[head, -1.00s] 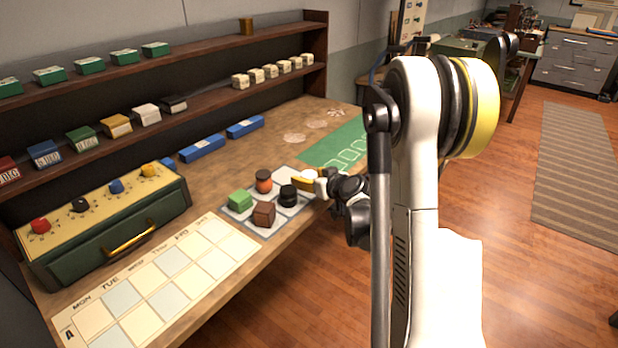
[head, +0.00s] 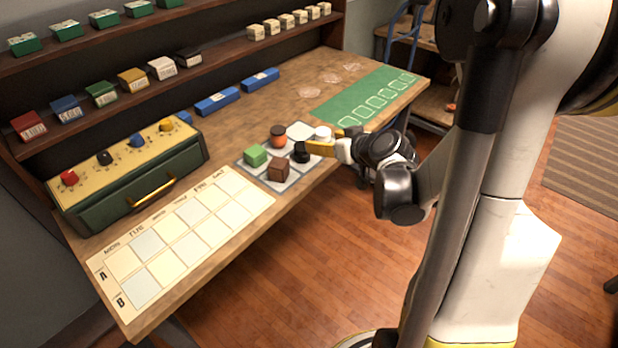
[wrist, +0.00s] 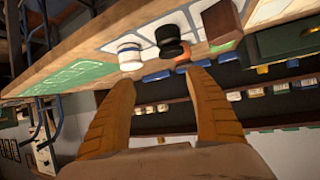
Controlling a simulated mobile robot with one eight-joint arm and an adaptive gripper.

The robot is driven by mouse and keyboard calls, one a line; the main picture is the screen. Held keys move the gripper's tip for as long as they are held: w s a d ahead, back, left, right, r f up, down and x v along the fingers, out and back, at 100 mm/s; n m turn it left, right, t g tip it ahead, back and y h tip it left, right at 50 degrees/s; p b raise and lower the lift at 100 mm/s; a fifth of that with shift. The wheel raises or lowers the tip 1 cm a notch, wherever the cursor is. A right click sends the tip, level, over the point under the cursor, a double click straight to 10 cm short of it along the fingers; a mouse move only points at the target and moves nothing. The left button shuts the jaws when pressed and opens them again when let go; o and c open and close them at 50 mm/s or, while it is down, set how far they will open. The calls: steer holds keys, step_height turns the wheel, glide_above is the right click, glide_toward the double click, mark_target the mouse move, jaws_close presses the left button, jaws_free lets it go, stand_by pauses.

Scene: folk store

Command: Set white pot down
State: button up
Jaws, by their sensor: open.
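The white pot (head: 323,133) stands upright at the right end of the grey tray mat (head: 243,164), just behind my gripper's fingers. It also shows in the wrist view (wrist: 130,55), with a dark band and beyond the left fingertip. My gripper (head: 322,148) is at the table's front edge, its orange-yellow fingers pointing left over the mat. In the wrist view my gripper (wrist: 160,78) is open, with nothing between its fingers. A black pot (head: 300,153) stands close to the fingertips; whether they touch is unclear.
A green block (head: 255,155), a brown block (head: 279,169) and an orange pot with a dark lid (head: 278,136) share the mat. A green card mat (head: 345,105) lies behind.

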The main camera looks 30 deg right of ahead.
steer(key=s+a+r+g+y, duration=0.1)
steer(key=s+a+r+g, duration=0.15)
steer(key=a, duration=0.35)
steer(key=s+a+r+g, duration=0.1)
steer(key=s+a+r, duration=0.1)
steer(key=s+a, duration=0.35)
steer(key=s+a+r+g+h, duration=0.1)
steer(key=s+a+g, duration=0.1)
steer(key=s+a, duration=0.5)
steer(key=s, duration=0.4)
steer(key=shift+r, duration=0.25)
